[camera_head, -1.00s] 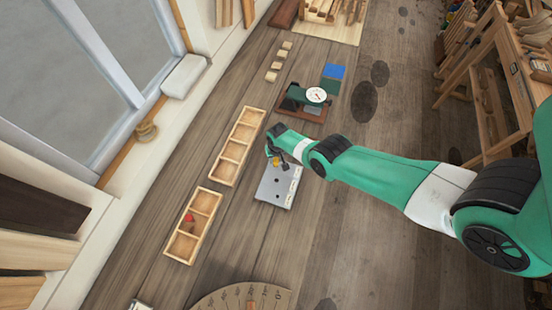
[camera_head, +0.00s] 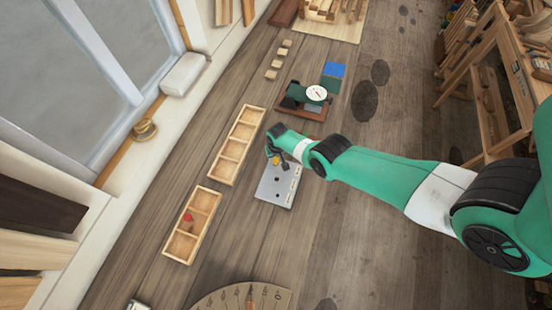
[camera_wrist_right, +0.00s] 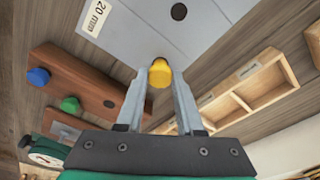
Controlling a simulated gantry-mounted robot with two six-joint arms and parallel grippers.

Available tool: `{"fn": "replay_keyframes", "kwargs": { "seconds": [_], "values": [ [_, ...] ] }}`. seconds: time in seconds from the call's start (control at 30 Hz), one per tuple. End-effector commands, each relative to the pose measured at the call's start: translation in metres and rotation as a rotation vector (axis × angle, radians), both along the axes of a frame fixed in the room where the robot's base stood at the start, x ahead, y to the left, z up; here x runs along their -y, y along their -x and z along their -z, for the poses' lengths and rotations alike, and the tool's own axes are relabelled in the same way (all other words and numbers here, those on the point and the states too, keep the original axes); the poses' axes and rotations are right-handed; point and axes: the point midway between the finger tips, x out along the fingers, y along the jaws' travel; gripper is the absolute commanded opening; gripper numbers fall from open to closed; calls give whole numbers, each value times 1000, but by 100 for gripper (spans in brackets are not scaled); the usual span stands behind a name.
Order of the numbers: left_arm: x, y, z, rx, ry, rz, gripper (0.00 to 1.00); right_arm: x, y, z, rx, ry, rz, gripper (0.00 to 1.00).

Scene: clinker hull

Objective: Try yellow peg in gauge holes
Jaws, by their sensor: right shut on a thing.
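The yellow peg (camera_wrist_right: 160,74) is between the fingertips of my right gripper (camera_wrist_right: 159,85), which is shut on it. In the head view the right gripper (camera_head: 276,157) is over the far end of the grey gauge plate (camera_head: 272,189), and the peg shows as a small yellow spot. The gauge plate also shows in the right wrist view (camera_wrist_right: 215,25), with a dark hole and a "20 mm" label. Whether the peg's lower end is in a hole or above the plate is hidden. My left gripper is not in view.
Wooden compartment trays (camera_head: 214,170) lie left of the plate; the nearer one (camera_head: 178,248) holds a red piece (camera_head: 188,217). A dial instrument (camera_head: 316,93) stands behind the plate. In the wrist view a brown block (camera_wrist_right: 85,82) carries blue (camera_wrist_right: 38,76) and green (camera_wrist_right: 70,104) pegs.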

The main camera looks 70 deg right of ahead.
Motion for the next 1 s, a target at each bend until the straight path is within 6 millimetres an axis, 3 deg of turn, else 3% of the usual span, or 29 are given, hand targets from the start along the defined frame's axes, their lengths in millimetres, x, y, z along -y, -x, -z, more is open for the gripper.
{"fn": "replay_keyframes", "kwargs": {
  "seconds": [0.8,1.0],
  "values": [
    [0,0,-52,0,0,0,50,0,0,-52,0,0,0,0],
    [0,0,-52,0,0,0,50,0,0,-52,0,0,0,0]
  ]
}}
